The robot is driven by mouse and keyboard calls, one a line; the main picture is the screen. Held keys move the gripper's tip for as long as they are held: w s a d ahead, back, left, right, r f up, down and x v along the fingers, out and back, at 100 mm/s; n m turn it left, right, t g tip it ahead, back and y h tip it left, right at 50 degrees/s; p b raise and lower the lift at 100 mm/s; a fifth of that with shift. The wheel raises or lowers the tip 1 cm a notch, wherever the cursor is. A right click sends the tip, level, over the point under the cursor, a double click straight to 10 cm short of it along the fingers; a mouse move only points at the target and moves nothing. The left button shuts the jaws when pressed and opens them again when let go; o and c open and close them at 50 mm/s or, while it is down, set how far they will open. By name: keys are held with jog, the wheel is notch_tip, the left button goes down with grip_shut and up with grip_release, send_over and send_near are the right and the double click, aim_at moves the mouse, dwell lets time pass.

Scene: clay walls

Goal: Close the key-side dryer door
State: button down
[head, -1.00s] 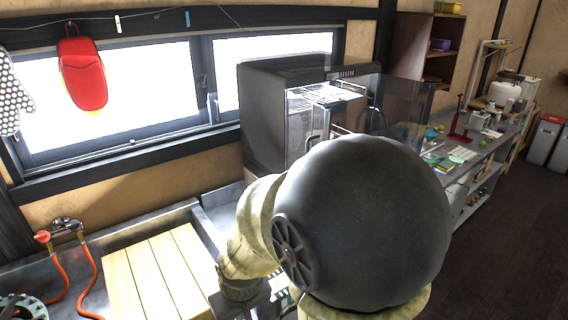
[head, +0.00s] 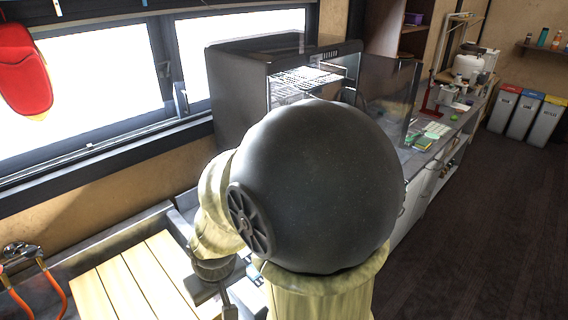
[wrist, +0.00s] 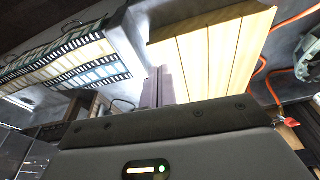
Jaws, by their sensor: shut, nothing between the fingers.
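The dryer (head: 236,98) is a dark box on the counter by the window, its front open on wire racks. A clear door panel (head: 398,95) stands swung out from its right side. The left side of the opening is largely hidden behind my arm, so I cannot tell how a left door stands. No key shows, so I cannot tell which door is the key-side one. My gripper (wrist: 157,80) is shut and empty in the wrist view, over the counter near the wooden slats, apart from the clear panel.
A slatted wooden board (head: 130,282) lies over the sink area at lower left, beside orange hoses (head: 50,290). A striped blue and cream item (wrist: 70,62) shows in the wrist view. Counter clutter and a red stand (head: 430,100) lie beyond the dryer. The floor at right is clear.

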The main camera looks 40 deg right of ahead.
jog(key=w+r+m+t+p, duration=0.2)
jog(key=w+r+t, duration=0.1)
jog(key=w, duration=0.5)
jog(key=w+r+m+t+p, duration=0.1)
jog(key=w+r+m+t, duration=0.15)
jog(key=w, duration=0.55)
jog(key=w+d+r+m+t+h+p, duration=0.2)
jog(key=w+d+r+m+h+p, duration=0.1)
jog(key=w+d+r+m+h, duration=0.25)
jog(key=s+d+r+m+g+h+p, duration=0.25)
jog(key=d+r+m+g+h, duration=0.2)
jog(key=d+m+h, duration=0.35)
jog(key=s+a+r+m+g+h+p, duration=0.1)
jog(key=s+m+g+h+p, duration=0.1)
jog(key=s+g, duration=0.5)
jog(key=m+g+h, duration=0.1)
jog(key=g+h, duration=0.1)
jog(key=g, duration=0.1)
jog(key=shift+s+a+r, duration=0.15)
jog(key=shift+a+r, duration=0.25)
